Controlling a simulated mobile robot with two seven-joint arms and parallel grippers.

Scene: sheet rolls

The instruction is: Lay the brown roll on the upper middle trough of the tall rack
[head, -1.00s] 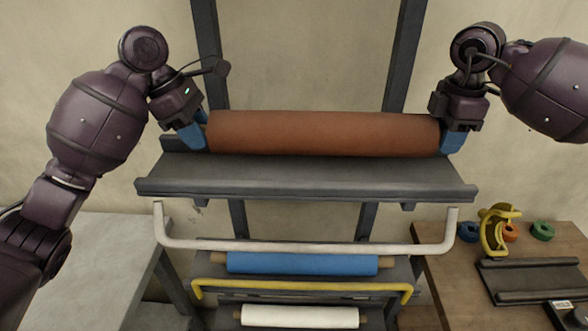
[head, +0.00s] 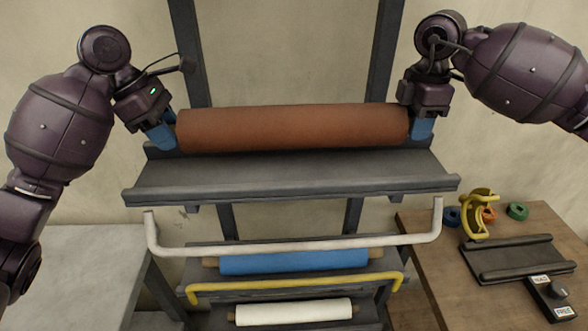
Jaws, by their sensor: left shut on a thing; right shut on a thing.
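The brown roll (head: 292,128) is held level across the back of the top grey shelf of the tall rack (head: 290,178). My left gripper (head: 162,137) is shut on its left end with blue fingers. My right gripper (head: 422,128) is shut on its right end. The roll's lower side overlaps the shelf's back part in the head view, and I cannot tell whether it touches the shelf or hovers above it.
Below are a white bar (head: 290,246), a blue roll (head: 293,262), a yellow bar (head: 295,283) and a white roll (head: 293,312). A wooden table (head: 432,262) at right holds a dark tray (head: 515,258), a yellow object (head: 477,215) and coloured rings. A grey table (head: 80,270) stands at left.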

